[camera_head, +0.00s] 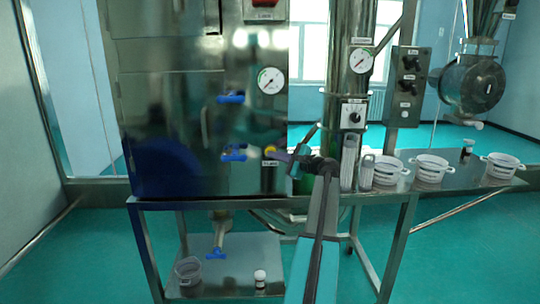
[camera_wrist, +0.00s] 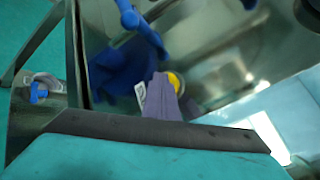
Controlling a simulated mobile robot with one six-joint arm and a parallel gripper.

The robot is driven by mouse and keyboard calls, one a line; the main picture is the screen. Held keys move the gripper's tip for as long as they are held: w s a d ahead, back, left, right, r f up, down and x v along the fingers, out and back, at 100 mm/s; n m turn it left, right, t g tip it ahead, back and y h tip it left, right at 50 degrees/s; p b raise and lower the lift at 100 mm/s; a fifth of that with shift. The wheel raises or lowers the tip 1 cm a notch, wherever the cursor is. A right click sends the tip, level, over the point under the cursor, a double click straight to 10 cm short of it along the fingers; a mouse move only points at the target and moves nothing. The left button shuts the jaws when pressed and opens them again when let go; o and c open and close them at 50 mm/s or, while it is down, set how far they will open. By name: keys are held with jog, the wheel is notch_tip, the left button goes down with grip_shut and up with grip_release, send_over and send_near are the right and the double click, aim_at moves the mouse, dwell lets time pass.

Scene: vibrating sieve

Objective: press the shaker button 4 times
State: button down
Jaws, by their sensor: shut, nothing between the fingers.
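A round yellow button (camera_head: 270,150) sits on the front of the steel cabinet, low at its right edge, above a small label too small to read. The button also shows in the wrist view (camera_wrist: 175,81), partly covered by my fingertips. My gripper (camera_head: 282,156) is shut and empty, with its purple-grey fingers pointing at the cabinet front just right of the button. In the wrist view my fingertips (camera_wrist: 161,80) lie at the button's left edge. I cannot tell whether they touch it.
Two blue valve handles (camera_head: 231,98) (camera_head: 234,154) stick out left of the button. Clear cylinders (camera_head: 348,165) and white sieve bowls (camera_head: 388,172) stand on the steel table (camera_head: 450,177) to the right. A control panel (camera_head: 408,85) stands behind. A cup (camera_head: 188,270) sits on the lower shelf.

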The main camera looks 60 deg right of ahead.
jog(key=shift+w+d, duration=0.2)
jog(key=shift+d, duration=0.2)
dwell(0.6)
jog(key=shift+a, duration=0.15)
jog(key=shift+s+a, duration=0.7)
jog(key=shift+a, duration=0.2)
dwell(0.4)
jog(key=s+a, duration=0.1)
jog(key=a, duration=0.1)
jog(key=s+a, duration=0.2)
dwell(0.6)
jog(key=shift+w, duration=0.1)
dwell(2.3)
